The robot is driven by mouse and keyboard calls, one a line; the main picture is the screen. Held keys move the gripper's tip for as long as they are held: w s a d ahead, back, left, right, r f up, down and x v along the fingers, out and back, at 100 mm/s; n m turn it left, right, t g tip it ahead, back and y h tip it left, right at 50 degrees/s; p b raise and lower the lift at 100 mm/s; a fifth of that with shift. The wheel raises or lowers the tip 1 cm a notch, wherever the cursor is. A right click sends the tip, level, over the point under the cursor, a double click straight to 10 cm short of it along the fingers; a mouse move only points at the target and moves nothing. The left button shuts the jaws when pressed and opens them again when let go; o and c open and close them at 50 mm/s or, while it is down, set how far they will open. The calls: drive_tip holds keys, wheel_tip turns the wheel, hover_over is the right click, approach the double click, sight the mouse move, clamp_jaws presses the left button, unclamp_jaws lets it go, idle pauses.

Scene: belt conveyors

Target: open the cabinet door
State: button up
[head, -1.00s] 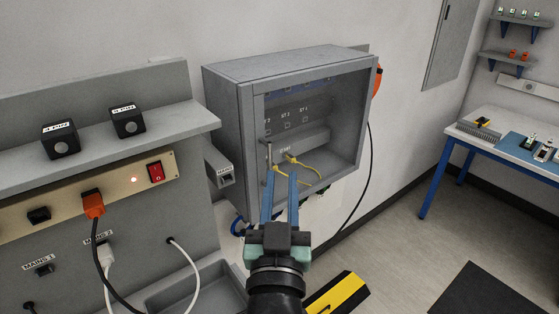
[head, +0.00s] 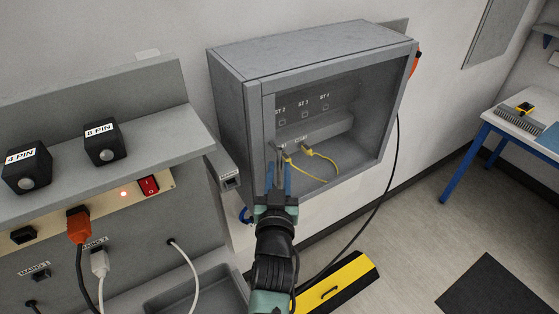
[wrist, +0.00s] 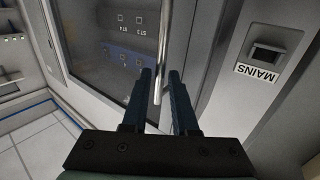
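The grey cabinet (head: 312,50) is fixed to the wall and its door (head: 258,130), with a large clear window, looks closed. The door's vertical bar handle (wrist: 165,45) stands on the frame beside the window; in the head view it is small and partly hidden by my fingers. My gripper (head: 277,172) is in front of the door's lower left part. In the wrist view my gripper (wrist: 160,74) is open, with one finger on each side of the handle's end and narrow gaps between. Whether the fingertips touch the door is hidden.
A grey box labelled MAINS (wrist: 268,60) is beside the cabinet, close to the handle side. A bench panel with plugs and a shelf (head: 165,135) stands at the left. A yellow and black block (head: 340,285) lies below. Yellow cables (head: 318,165) show behind the window.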

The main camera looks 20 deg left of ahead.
drive_tip(key=shift+x, duration=1.3)
clamp_jaws()
idle(0.5)
